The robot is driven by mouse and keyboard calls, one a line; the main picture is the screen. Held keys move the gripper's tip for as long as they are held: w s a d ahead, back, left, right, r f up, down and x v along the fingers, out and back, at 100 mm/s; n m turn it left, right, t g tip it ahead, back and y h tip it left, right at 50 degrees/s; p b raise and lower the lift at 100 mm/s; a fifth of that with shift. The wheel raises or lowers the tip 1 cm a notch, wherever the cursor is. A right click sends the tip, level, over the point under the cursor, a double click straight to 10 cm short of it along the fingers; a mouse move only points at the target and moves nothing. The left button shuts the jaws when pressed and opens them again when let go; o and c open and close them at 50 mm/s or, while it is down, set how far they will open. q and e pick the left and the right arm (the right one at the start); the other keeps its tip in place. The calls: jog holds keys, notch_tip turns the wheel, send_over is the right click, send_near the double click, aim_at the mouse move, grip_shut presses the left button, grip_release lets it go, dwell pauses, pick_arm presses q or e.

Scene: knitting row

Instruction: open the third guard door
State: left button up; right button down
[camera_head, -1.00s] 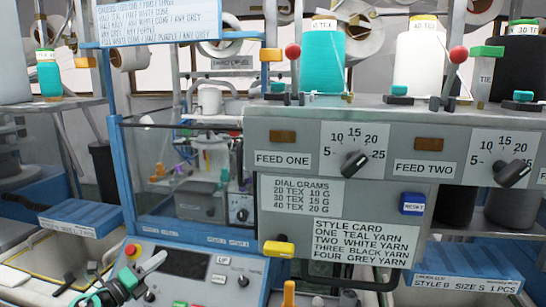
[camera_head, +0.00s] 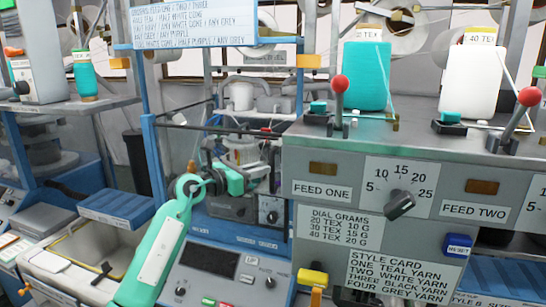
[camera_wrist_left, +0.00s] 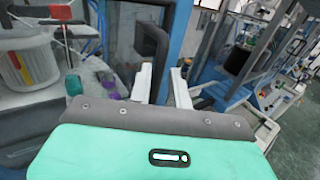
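The guard door is a clear panel in a blue frame (camera_head: 155,165) on the middle machine in the head view. I cannot read which number it bears. My left gripper (camera_head: 250,183) is in front of this panel in the head view, with its fingers hard to make out. In the left wrist view my left gripper (camera_wrist_left: 162,78) is open, with two pale fingers apart. A dark loop-shaped handle (camera_wrist_left: 163,42) stands just beyond the fingers, beside a blue post (camera_wrist_left: 181,45). I cannot tell whether the fingers touch it. My right gripper is not in view.
A grey feed panel (camera_head: 330,175) with dials and red-knobbed levers stands to the right. A control panel (camera_head: 215,275) lies below the door. A teal cone (camera_head: 367,75) and a white cone (camera_head: 470,80) stand on top. A pale bin (camera_head: 85,265) is at lower left.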

aim_at(272, 187)
pick_arm(q)
jog(key=p+x, duration=0.1)
jog(key=x, duration=0.4)
jog(key=shift+p, duration=0.3)
grip_shut()
